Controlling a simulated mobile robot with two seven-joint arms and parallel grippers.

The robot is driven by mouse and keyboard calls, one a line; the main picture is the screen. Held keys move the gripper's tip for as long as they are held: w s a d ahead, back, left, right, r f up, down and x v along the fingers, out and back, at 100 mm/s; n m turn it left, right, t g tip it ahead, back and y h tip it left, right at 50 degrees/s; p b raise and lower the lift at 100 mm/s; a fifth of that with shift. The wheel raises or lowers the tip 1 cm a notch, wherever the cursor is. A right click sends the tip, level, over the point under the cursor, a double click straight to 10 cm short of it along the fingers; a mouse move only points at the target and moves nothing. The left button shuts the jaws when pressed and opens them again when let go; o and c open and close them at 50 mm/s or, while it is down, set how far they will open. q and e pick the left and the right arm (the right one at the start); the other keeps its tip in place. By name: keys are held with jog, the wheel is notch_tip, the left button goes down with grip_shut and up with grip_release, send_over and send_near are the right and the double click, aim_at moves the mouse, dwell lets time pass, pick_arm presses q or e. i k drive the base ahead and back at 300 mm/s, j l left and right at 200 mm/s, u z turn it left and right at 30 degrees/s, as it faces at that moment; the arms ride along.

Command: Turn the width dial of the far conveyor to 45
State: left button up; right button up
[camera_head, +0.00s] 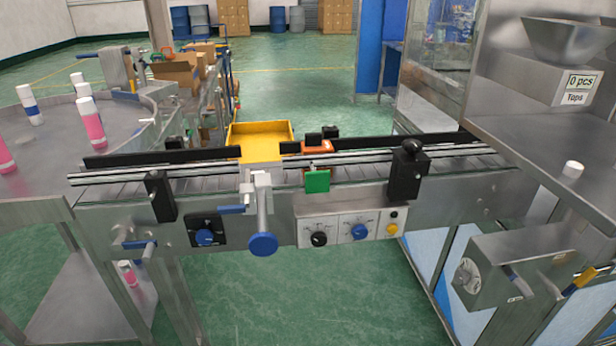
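A conveyor (330,206) runs across the middle of the view, with guide rails along it. On its front are a blue dial on a black plate (205,237), a blue round handwheel (263,244), and a control panel (340,219). The panel has a black knob (319,239), a blue knob (358,231) and a yellow button (392,228). The markings are too small to read, so I cannot tell which is the width dial or its setting. Another line (200,112) stands behind at the left; no dial on it can be made out. Neither gripper is in view.
A round metal table (50,135) at the left carries pink-and-white cans (90,122). At the right is a steel machine with a hopper (566,45) and a metal box (500,268). Green floor (300,300) is clear below the conveyor.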

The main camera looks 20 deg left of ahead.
aim_at(203, 237)
jog(key=u, duration=1.35)
